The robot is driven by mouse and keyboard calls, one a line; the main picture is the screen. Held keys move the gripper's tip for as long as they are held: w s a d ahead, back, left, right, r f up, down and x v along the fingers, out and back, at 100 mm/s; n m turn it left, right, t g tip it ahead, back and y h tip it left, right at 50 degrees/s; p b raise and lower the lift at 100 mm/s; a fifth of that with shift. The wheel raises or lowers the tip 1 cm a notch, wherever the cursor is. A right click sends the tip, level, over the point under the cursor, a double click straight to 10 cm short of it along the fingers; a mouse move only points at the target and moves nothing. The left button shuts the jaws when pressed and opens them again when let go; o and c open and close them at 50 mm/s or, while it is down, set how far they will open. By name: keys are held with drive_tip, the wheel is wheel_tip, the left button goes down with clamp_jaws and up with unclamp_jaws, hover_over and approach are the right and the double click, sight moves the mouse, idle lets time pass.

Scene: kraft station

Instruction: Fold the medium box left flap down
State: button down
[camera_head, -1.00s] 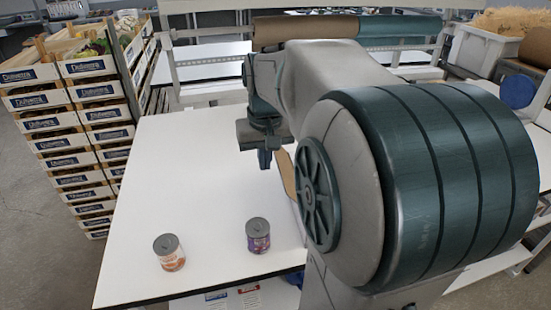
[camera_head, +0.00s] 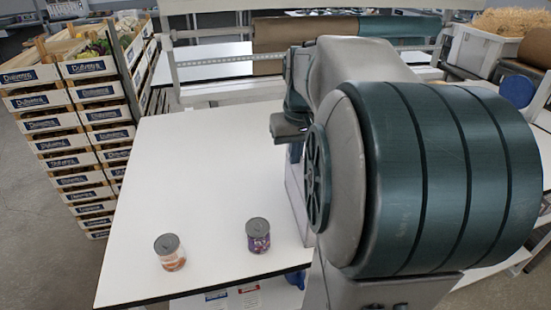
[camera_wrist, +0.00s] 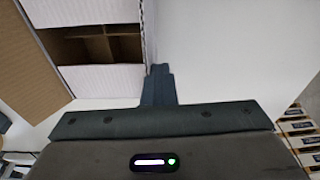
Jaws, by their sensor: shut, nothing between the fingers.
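The medium box shows in the wrist view, open, with brown dividers (camera_wrist: 100,45) inside. A brown flap (camera_wrist: 28,65) stands out at its left in that view. White panels (camera_wrist: 105,78) border the opening near and far; I cannot tell which panel is the left flap. My gripper (camera_wrist: 158,72) is shut and empty, just right of the box's edge; contact cannot be judged. In the head view my gripper (camera_head: 295,152) is partly hidden by my arm, which covers most of the box; a pale strip of its side (camera_head: 293,205) shows.
The table left of my gripper is clear. Stacked crates (camera_head: 85,140) stand beyond its left edge. Paper rolls (camera_head: 305,32) are at the back.

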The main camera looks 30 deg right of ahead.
drive_tip(key=shift+s+d+f, duration=0.25)
drive_tip(key=shift+d+f, duration=0.1)
drive_tip(key=shift+d, duration=0.15)
drive_tip(key=shift+s+d+f+b, duration=0.1)
drive_tip(key=shift+s+d+f, duration=0.05)
drive_tip(key=shift+d, duration=0.45)
drive_tip(key=shift+s+d+f+b, duration=0.1)
drive_tip(key=shift+s+d+f, duration=0.1)
drive_tip(key=shift+d, duration=0.4)
drive_tip(key=shift+s+d+f+b, duration=0.1)
drive_tip(key=shift+s+d+f, duration=0.05)
drive_tip(key=shift+d, duration=0.45)
drive_tip(key=shift+s+d+f+b, duration=0.15)
drive_tip(key=shift+d+f+b, duration=0.05)
drive_tip(key=shift+f+b, duration=0.25)
drive_tip(key=shift+s+d+f+b, duration=0.1)
drive_tip(key=shift+d+f+b, duration=0.1)
drive_tip(key=shift+f+b, duration=0.25)
drive_tip(key=shift+f, duration=0.4)
drive_tip(key=shift+r, duration=0.1)
